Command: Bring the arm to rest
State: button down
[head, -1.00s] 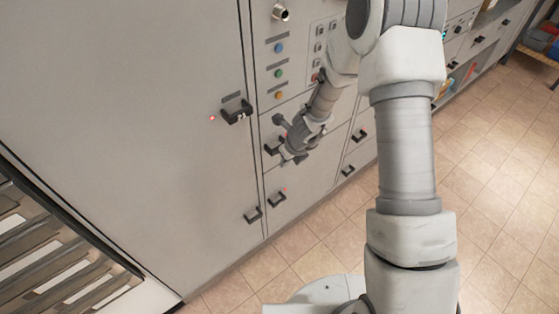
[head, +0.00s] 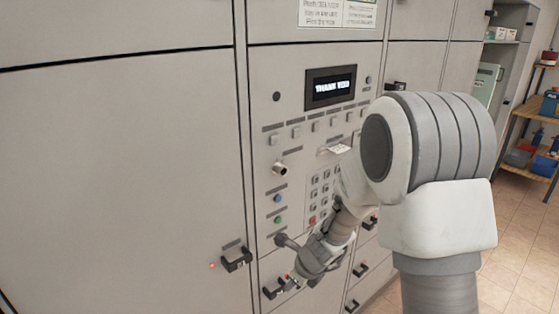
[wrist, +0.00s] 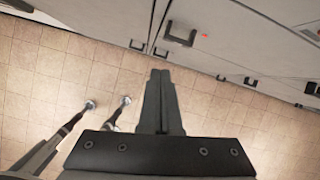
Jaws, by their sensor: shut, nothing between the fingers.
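My gripper (head: 292,284) is in front of the lower locker doors, below the keypad panel, in the head view. In the wrist view my gripper (wrist: 160,74) points out over the tiled floor, its two fingers together with nothing between them. My arm bends at a large grey and white joint at the right of the head view and reaches down and left to the gripper. In the head view the gripper overlaps a locker handle (head: 273,291); I cannot tell whether they touch.
The locker wall has a control panel with a lit screen (head: 331,87) reading "THANK YOU", a keypad (head: 318,194) and a paper slip (head: 338,149). A black handle (head: 236,259) juts out at left. A shelf (head: 536,113) stands far right.

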jog(key=s+d+r+n, duration=0.1)
jog(key=s+r+n, duration=0.3)
jog(key=r+n, duration=0.3)
jog(key=s+d+r+n, duration=0.1)
jog(key=s+r+n, duration=0.4)
jog(key=r, duration=0.5)
jog(key=s+d+r+n+t+h, duration=0.1)
jog(key=s+d+r+n, duration=0.3)
jog(key=s+n, duration=0.3)
jog(key=s+d+r+n+h, duration=0.2)
jog(key=s+d+r+n, duration=0.1)
jog(key=s+d+n, duration=0.2)
jog(key=shift+s+r+n+t, duration=0.35)
jog(key=shift+s+n+t, duration=0.05)
jog(key=shift+s+n, duration=0.55)
